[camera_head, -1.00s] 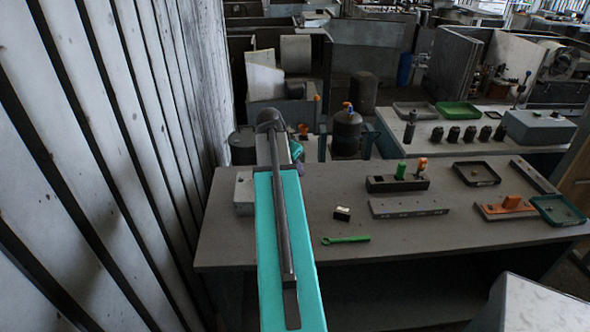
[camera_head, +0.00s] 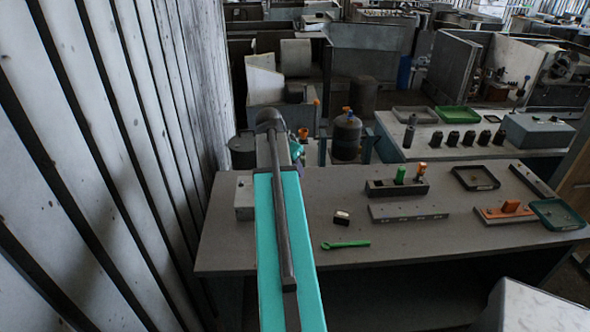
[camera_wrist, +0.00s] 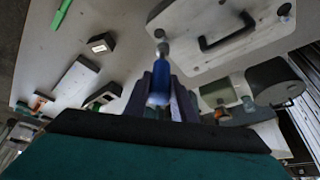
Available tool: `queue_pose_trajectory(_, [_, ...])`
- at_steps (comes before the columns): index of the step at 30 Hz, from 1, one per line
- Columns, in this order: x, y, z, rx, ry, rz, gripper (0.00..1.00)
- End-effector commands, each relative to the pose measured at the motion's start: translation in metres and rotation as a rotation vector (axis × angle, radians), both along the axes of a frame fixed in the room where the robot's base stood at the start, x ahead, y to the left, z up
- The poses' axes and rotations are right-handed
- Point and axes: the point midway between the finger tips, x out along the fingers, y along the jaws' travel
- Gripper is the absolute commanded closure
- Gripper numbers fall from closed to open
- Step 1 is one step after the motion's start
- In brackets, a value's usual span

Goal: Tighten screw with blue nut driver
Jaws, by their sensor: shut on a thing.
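In the wrist view, my gripper (camera_wrist: 164,90) is shut on the blue nut driver (camera_wrist: 158,84), whose blue handle sits between the dark fingers. Its shaft points away from the gripper toward a small round knob-like end (camera_wrist: 160,48) at the edge of a pale grey housing panel (camera_wrist: 190,45). I cannot tell whether the driver touches a screw; no screw is clear at this size. In the head view my own arm hides the gripper and driver. A pale grey box (camera_head: 243,198) shows beside my arm there.
A black handle (camera_wrist: 228,32) sticks up from the panel. On the bench (camera_head: 420,245) lie a green wrench (camera_head: 345,244), a small black-and-white block (camera_head: 341,217) and a dark holder (camera_head: 396,188) with green and orange handles. A slatted wall (camera_head: 120,150) stands close on the left.

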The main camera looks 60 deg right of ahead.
Motion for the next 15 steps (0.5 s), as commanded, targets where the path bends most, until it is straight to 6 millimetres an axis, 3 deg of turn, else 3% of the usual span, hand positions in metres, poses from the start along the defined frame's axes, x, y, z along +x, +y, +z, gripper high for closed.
queue_pose_trajectory(5, [0.000,0.000,0.003,0.000,0.000,0.000,1.00])
queue_pose_trajectory(15, [0.000,0.000,0.028,0.000,0.000,0.000,1.00])
